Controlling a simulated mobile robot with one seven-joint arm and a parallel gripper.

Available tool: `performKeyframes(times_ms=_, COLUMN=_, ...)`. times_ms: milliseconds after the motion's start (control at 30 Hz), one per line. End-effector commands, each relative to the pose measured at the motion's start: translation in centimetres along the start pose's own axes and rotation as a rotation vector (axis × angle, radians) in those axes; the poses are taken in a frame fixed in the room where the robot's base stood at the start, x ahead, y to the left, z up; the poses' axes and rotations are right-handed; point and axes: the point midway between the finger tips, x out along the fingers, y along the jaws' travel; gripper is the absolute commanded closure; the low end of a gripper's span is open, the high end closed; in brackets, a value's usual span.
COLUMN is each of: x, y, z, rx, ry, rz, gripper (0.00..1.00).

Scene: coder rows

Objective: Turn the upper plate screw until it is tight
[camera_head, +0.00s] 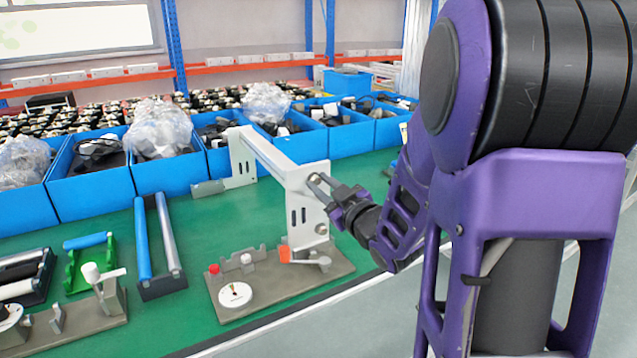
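A white upright plate (300,213) stands on a grey-brown base (270,291) on the green table. Its upper screw (315,179) is a round metal head near the plate's top right corner. A lower screw (321,229) sits on the same plate, clear of my gripper. My gripper (324,188) reaches in from the right with its fingertips at the upper screw. The fingers are small and partly overlap the screw, so I cannot tell whether they close on it or only touch it. How tight the screw is does not show.
A white beam (268,154) runs from the plate back to a second upright (242,157). A white dial (235,294) and an orange block (284,254) are on the base. Rollers (158,240) stand left; blue bins (166,172) line the back.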

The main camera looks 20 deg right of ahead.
Motion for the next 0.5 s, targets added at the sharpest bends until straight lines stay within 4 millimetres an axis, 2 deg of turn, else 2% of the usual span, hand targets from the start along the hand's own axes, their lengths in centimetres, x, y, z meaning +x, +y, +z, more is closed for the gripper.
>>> performKeyframes(times_ms=333, x=0.01, y=-0.01, z=-0.05, rx=0.016, ry=0.000, rz=-0.001, gripper=1.00)
performKeyframes(times_ms=500, x=0.03, y=0.10, z=-0.26, rx=0.208, ry=-0.001, rz=-0.001, gripper=1.00)
